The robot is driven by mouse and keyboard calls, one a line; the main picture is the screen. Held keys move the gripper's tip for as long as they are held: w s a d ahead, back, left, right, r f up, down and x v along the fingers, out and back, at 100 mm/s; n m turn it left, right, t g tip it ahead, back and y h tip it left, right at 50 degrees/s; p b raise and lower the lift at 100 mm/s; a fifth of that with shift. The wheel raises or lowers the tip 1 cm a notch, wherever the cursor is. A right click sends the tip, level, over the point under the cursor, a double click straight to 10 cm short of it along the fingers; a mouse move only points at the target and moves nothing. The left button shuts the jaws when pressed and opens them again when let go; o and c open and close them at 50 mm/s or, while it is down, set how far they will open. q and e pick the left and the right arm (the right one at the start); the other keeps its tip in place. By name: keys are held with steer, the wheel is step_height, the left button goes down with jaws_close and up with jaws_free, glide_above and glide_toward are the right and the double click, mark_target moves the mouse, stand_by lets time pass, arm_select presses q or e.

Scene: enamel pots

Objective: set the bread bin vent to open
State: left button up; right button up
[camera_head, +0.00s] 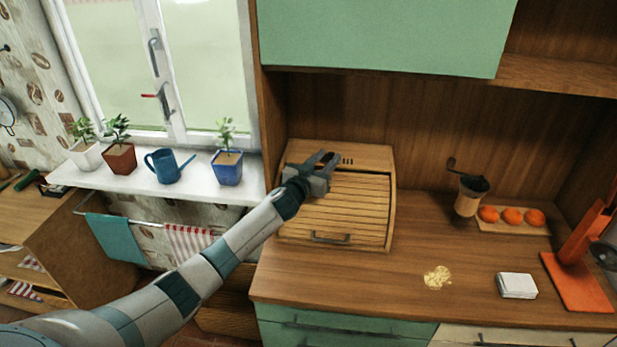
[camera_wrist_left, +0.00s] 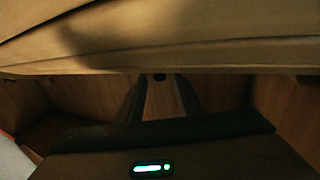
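The wooden bread bin (camera_head: 345,215) with a slatted roll front stands on the counter against the back panel. Dark vent slots (camera_head: 347,161) show on its upper part, just right of my left gripper (camera_head: 329,158). The gripper is at the bin's upper part and hides the area left of the slots. Its two fingers look spread apart. In the left wrist view, the fingers (camera_wrist_left: 160,92) stand apart, with a small dark piece (camera_wrist_left: 159,77) between their tips; I cannot tell whether they touch it. The bin's wooden surface (camera_wrist_left: 200,45) fills the top of that view. My right gripper is not in view.
A windowsill (camera_head: 195,186) with potted plants and a blue watering can (camera_head: 168,166) is left of the bin. A green cabinet (camera_head: 385,35) hangs above. A grinder (camera_head: 468,195), oranges (camera_head: 511,216) and an orange stand (camera_head: 580,262) are at the right. The counter's middle is mostly clear.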

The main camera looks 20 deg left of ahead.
arm_select(q)
steer(key=s+a+b, duration=0.2)
steer(key=s+b, duration=0.2)
steer(key=s, duration=1.3)
